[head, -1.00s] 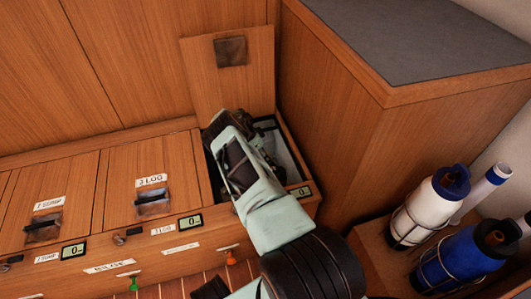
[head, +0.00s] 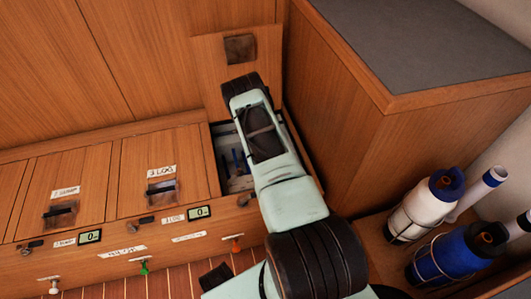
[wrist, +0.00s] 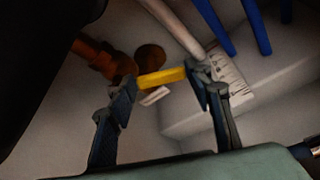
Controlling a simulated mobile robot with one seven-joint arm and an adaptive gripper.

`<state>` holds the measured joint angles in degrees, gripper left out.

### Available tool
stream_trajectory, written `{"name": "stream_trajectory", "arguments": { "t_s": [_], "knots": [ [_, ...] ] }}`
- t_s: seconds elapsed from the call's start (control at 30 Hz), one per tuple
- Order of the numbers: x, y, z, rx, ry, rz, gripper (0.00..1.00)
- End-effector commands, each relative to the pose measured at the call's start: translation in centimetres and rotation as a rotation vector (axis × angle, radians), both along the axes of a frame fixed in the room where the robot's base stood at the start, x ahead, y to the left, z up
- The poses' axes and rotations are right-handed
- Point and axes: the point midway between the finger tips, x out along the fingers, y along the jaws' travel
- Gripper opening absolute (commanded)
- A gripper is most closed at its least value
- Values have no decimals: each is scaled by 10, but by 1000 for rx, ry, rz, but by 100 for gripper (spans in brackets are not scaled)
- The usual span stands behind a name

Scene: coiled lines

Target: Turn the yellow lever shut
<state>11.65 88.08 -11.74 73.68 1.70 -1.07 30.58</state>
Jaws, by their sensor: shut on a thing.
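The yellow lever (wrist: 162,77) shows in the wrist view inside a pale locker, beside a reddish-brown fitting (wrist: 105,62) and a round dark hole. My gripper (wrist: 163,84) has one dark finger at each end of the lever and is shut on it. The lever lies nearly level in the picture, tilted slightly up to the right. In the head view the open locker (head: 238,183) is at the middle, and my arm reaches over it, hiding the lever and my fingertips.
A raised lid (head: 205,60) stands behind the open locker. Closed lids (head: 165,155) lie to its left, and a tall wooden cabinet (head: 350,110) rises close on the right. In the wrist view, a white pipe (wrist: 175,27) and blue tubes (wrist: 213,27) lie near the lever.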

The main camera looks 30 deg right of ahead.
Motion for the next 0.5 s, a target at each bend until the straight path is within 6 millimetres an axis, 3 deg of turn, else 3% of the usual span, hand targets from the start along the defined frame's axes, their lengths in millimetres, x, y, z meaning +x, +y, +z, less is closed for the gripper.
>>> {"name": "stream_trajectory", "arguments": {
  "t_s": [0.5],
  "knots": [
    [-13, 6, 0, 1, 1, 224, 3]
  ]
}}
